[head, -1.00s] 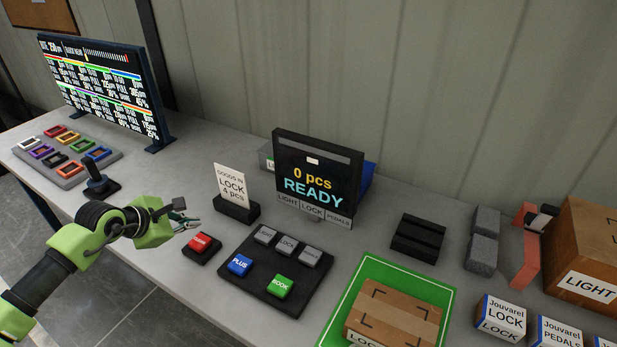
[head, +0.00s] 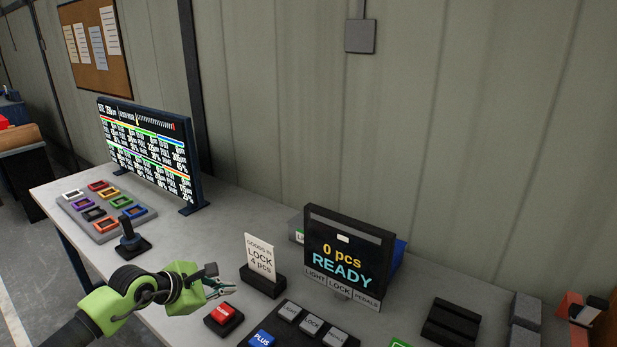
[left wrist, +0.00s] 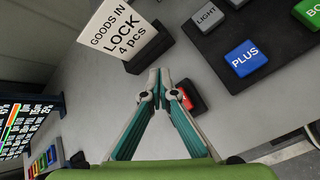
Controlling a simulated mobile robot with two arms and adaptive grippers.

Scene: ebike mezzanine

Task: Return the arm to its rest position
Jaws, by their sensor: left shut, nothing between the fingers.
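The red button (left wrist: 190,97) lies partly hidden behind the right finger there. The "GOODS IN LOCK 4 pcs" sign (head: 260,256) stands just right of and beyond the gripper. My right gripper is in neither view.
A black display (head: 342,255) reads "0 pcs READY". A button pad with a blue PLUS key (head: 262,339) is at the front. A joystick (head: 130,237), a tray of coloured frames (head: 88,213) and a large monitor (head: 150,152) stand at left. Bare tabletop lies between monitor and sign.

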